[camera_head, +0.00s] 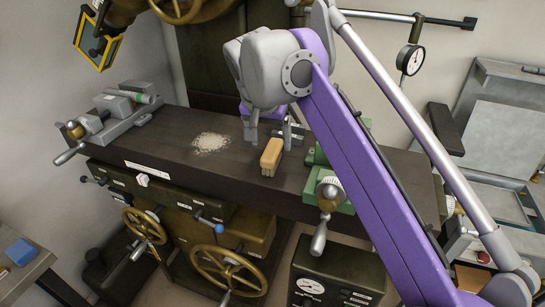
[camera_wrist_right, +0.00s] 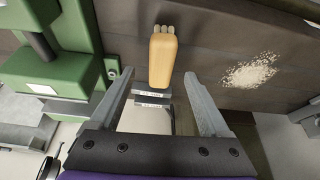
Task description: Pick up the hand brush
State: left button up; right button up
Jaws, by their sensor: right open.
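The hand brush, a tan wooden block handle (camera_head: 271,157) with pale bristle tufts at one end in the wrist view, lies on the dark machine table (camera_head: 183,165) near its front edge. My right gripper (camera_head: 270,132) is just behind the brush in the head view, with its jaws apart. In the right wrist view the brush (camera_wrist_right: 162,62) lies ahead, between the lines of the two open fingers (camera_wrist_right: 160,76). The fingers appear empty; I cannot tell their exact height above it. My left gripper is not in view.
A pile of pale shavings (camera_head: 210,142) lies left of the brush. A grey vise (camera_head: 117,117) stands at the table's left end. A green fixture (camera_head: 329,188) stands close on the brush's right. Handwheels (camera_head: 229,270) stick out below the front edge.

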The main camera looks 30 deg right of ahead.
aim_at(272, 149)
jog(key=x, duration=0.4)
jog(key=shift+w+r, duration=0.1)
jog(key=shift+w, duration=0.05)
jog(key=shift+w+d+f, duration=0.15)
jog(key=shift+f, duration=0.3)
jog(key=shift+f, duration=0.25)
jog(key=shift+c, duration=0.3)
grip_shut()
